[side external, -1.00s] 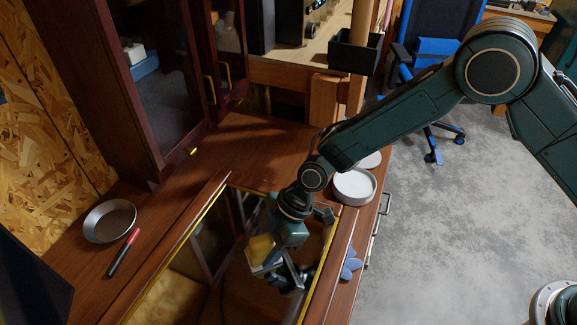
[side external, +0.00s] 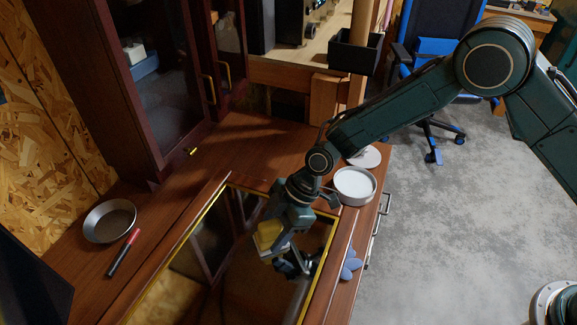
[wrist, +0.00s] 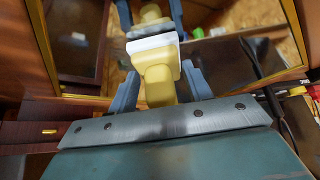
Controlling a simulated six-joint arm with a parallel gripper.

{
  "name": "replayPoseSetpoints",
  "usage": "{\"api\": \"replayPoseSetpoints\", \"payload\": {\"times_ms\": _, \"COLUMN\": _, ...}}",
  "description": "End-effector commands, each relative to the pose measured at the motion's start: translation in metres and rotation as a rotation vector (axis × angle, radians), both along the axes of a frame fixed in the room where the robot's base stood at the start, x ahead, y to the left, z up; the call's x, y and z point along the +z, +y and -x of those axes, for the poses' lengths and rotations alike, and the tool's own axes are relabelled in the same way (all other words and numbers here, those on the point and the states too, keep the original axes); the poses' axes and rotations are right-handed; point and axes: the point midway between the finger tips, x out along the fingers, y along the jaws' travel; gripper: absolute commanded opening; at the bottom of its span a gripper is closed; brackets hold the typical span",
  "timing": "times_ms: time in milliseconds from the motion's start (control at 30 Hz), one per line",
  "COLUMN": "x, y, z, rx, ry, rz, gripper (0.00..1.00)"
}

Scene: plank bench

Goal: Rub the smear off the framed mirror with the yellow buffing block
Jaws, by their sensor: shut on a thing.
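The framed mirror (side external: 225,262) lies on the brown bench top, with a thin gold inner edge and a dark wooden frame. My gripper (side external: 284,240) is over its far right part, shut on the yellow buffing block (side external: 268,234). In the wrist view the yellow block (wrist: 159,88) sits between my two fingers, its white pad (wrist: 152,44) facing the glass. The block's reflection shows close beyond the pad; I cannot tell whether the pad touches the glass. I cannot make out the smear for certain among the reflections.
A round metal dish (side external: 109,222) and a red and black marker (side external: 123,253) lie left of the mirror. A white round tub (side external: 354,187) and a blue flower-shaped thing (side external: 350,265) are at its right. A dark glazed cabinet (side external: 160,85) stands behind at the left.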

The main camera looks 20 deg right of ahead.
Motion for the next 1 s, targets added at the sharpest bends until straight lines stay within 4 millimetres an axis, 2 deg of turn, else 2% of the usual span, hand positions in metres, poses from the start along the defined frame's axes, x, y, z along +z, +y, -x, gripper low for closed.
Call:
{"api": "replayPoseSetpoints", "payload": {"times_ms": 300, "x": -0.002, "y": -0.014, "z": -0.014, "rx": -0.001, "ry": 0.0, "rz": 0.0, "gripper": 0.24}}
{"api": "replayPoseSetpoints", "payload": {"times_ms": 667, "x": -0.003, "y": -0.018, "z": -0.017, "rx": -0.002, "ry": 0.0, "rz": 0.002, "gripper": 0.24}}
{"api": "replayPoseSetpoints", "payload": {"times_ms": 1000, "x": -0.002, "y": -0.031, "z": -0.03, "rx": -0.005, "ry": 0.002, "rz": 0.003, "gripper": 0.24}}
